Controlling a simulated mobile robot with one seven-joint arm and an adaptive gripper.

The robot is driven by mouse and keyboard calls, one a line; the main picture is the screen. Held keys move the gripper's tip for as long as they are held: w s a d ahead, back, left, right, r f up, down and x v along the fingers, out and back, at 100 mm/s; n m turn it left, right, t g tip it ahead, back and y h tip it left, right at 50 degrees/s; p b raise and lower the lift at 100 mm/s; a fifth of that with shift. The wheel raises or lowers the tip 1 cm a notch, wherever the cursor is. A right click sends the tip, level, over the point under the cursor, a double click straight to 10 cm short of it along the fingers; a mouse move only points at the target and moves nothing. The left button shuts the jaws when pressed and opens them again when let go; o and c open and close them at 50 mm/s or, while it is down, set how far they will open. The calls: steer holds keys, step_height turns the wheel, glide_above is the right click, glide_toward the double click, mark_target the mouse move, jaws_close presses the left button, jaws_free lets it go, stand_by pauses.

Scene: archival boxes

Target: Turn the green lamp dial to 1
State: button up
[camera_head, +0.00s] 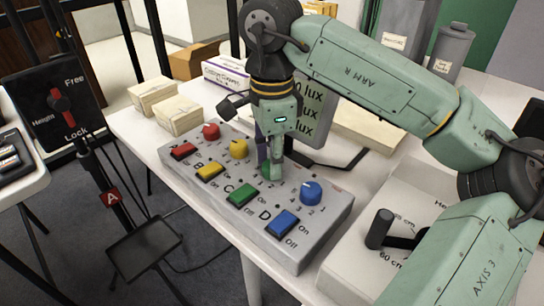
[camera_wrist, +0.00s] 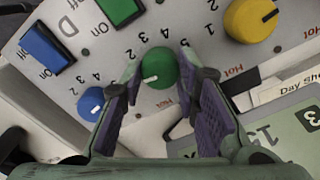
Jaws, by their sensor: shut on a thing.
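The green lamp dial (camera_wrist: 160,66) sits on the sloped grey control box (camera_head: 325,218), in the column marked C. My gripper (camera_wrist: 161,72) is around it, one purple-padded finger on each side, shut on the dial. In the wrist view the dial's white pointer line faces the lower left, and printed numbers arc around its upper left. In the head view my gripper (camera_head: 270,160) comes down from above and mostly hides the green dial (camera_head: 271,173).
The yellow dial (camera_head: 239,149) and blue dial (camera_head: 311,192) flank the green one closely; a red dial (camera_head: 211,131) is farther left. Coloured On/Off switches, including the green switch (camera_head: 241,194), line the front. A lux display (camera_head: 316,110) stands behind my gripper.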

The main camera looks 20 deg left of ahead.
steer(key=o, duration=1.2)
step_height(320, 180, up, 12)
stand_by(0.4)
